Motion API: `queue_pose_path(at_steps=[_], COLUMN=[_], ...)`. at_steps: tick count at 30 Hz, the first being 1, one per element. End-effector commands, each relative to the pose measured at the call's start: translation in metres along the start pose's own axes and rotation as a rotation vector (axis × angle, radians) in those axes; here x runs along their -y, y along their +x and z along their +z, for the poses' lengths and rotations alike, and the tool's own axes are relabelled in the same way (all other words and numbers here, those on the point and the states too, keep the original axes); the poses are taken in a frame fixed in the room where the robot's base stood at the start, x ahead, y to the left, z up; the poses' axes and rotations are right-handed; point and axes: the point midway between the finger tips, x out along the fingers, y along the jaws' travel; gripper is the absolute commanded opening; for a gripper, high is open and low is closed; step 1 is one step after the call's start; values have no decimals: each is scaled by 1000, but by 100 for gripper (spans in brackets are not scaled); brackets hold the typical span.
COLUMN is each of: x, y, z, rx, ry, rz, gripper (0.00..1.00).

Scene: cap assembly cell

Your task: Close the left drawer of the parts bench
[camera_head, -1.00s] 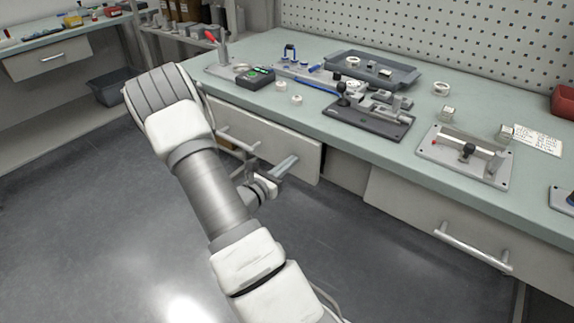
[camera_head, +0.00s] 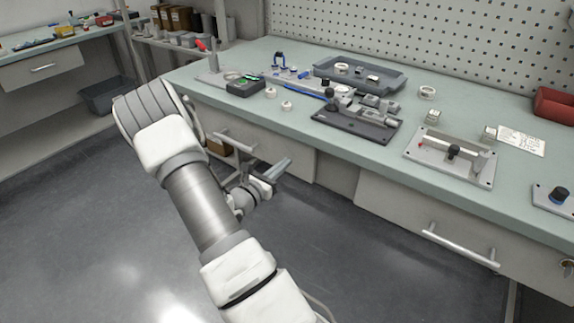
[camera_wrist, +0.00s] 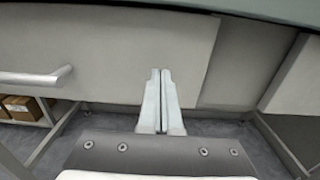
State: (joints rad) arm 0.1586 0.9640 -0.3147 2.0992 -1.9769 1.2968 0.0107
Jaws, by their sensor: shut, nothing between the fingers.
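The left drawer (camera_head: 296,150) of the parts bench has a pale grey front that sits close under the worktop edge. I cannot tell if it is fully flush. Its bar handle (camera_head: 236,143) is partly hidden by my arm in the head view. My gripper (camera_head: 288,163) is shut and empty, in front of the right part of the drawer front. In the wrist view the two fingers (camera_wrist: 160,73) are pressed together and point at the drawer front (camera_wrist: 120,45). The handle (camera_wrist: 35,77) is to their left. Whether the fingertips touch the front is unclear.
The bench top (camera_head: 290,120) overhangs the drawer and carries fixtures and a grey tray (camera_head: 368,75). The right drawer (camera_head: 400,212) has a bar handle (camera_head: 460,245). A second bench (camera_head: 40,50) and a dark bin (camera_head: 108,95) are at the far left. The floor in front is open.

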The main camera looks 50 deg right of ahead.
Motion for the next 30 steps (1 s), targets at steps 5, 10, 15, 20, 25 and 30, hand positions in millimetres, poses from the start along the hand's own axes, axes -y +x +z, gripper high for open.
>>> queue_pose_path(at_steps=[5,10,15,20,25,30], x=[-8,-8,-7,-7,-6,-6], y=[-22,-64,-94,-109,-113,-113], z=[1,2,0,-1,-1,0], rx=[-4,-4,-4,-4,-4,-5], ry=[-3,-4,-3,-3,-2,3], rz=[3,3,2,0,-1,-6], gripper=[0,0,0,0,0,0])
